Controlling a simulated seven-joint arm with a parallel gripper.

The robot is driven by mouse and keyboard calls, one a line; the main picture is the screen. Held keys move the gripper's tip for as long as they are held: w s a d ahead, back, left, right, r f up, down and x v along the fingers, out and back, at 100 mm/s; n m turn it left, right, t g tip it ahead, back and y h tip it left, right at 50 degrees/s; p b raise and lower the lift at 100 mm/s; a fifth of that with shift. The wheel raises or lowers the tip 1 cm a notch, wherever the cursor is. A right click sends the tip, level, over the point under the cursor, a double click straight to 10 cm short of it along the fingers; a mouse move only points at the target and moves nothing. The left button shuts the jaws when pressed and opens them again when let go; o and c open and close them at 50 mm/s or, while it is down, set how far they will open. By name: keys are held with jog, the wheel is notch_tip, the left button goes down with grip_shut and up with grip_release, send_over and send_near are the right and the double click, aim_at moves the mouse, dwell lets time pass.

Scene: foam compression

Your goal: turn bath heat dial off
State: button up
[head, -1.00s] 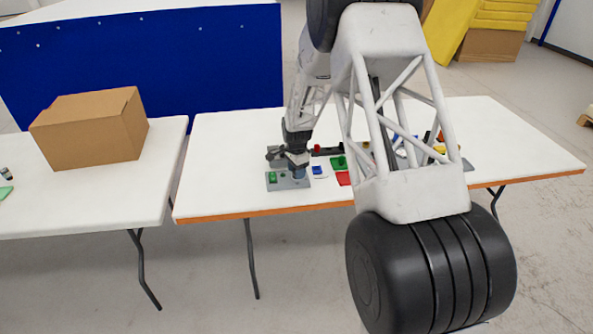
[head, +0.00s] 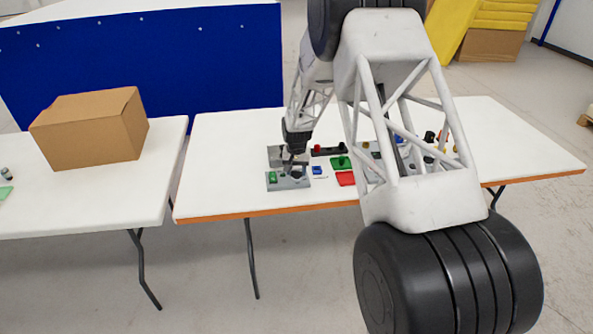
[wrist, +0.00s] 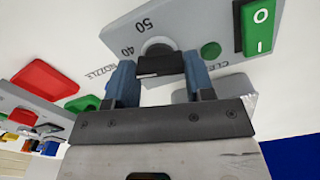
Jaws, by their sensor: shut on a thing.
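A grey panel box with a dial (wrist: 160,64), marked 40 and 50, stands near the front left of the right table. I take this as the bath heat dial; no such label is readable. The panel box (head: 302,183) also shows in the head view, below my gripper. My gripper (wrist: 160,78) has blue fingers and is shut on the dial's black knob, one finger on each side. In the head view my gripper (head: 297,168) is small and dark over the panel. The dial's pointer is hidden.
A green rocker switch (wrist: 260,27) sits on the same panel beside the dial. A cardboard box (head: 92,128) stands on the left table.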

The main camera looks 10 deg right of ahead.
jog(key=n, duration=0.5)
jog(key=shift+n, duration=0.3)
jog(key=n, duration=1)
jog(key=shift+n, duration=2.7)
jog(key=o, duration=0.9)
jog(key=shift+r, duration=0.15)
